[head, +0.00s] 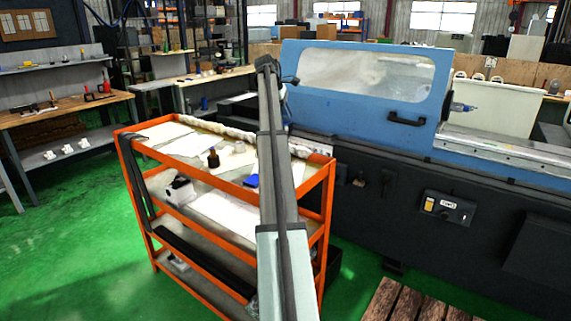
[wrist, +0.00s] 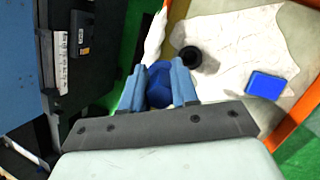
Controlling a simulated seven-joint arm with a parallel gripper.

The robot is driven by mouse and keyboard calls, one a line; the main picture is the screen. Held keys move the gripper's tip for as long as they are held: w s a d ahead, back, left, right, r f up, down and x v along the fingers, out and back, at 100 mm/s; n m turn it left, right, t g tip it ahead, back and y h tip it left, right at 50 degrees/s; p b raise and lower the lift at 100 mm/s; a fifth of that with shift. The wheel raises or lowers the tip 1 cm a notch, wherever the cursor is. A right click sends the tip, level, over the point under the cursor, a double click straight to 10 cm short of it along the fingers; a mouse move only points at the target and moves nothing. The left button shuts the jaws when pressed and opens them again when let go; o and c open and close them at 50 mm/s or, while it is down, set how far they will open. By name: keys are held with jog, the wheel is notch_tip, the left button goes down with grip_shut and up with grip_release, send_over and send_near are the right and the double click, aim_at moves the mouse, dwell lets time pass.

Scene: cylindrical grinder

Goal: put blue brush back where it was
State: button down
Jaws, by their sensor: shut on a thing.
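My gripper (wrist: 158,86) shows in the wrist view with its two blue-grey fingers closed on a dark blue thing (wrist: 159,93), which I take to be the blue brush. Only part of the brush shows between the fingers, and its bristles cannot be made out. It is held over the edge side of the orange cart (wrist: 178,14), near the gap by the machine. In the head view my arm runs up past the cart, and the gripper and brush cannot be made out clearly.
The orange cart (head: 150,152) carries pale cloth, a dark bottle (head: 213,158) and a flat blue box (head: 251,181) on top. The box also shows in the wrist view (wrist: 267,86). The blue-hooded grinder (head: 365,75) stands behind and right of the cart.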

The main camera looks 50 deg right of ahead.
jog(key=shift+s+d+f, duration=0.1)
jog(key=shift+s+d, duration=0.45)
jog(key=shift+s, duration=0.1)
jog(key=shift+a+f+n+y, duration=0.35)
jog(key=shift+a+n, duration=0.3)
jog(key=shift+n, duration=0.15)
jog(key=shift+a+f+n+y, duration=0.1)
jog(key=shift+a+f+n, duration=0.2)
jog(key=shift+f, duration=1.4)
jog(key=shift+a+f+n+y, duration=0.15)
jog(key=shift+f+n, duration=0.3)
jog(key=shift+f, duration=1.25)
jog(key=shift+a+f+n+y, duration=0.1)
jog(key=shift+a+f+n, duration=0.2)
jog(key=shift+f, duration=1.4)
jog(key=shift+d+f, duration=0.1)
jog(key=shift+f, duration=0.35)
jog(key=c, duration=0.8)
grip_release()
jog(key=shift+c, duration=0.2)
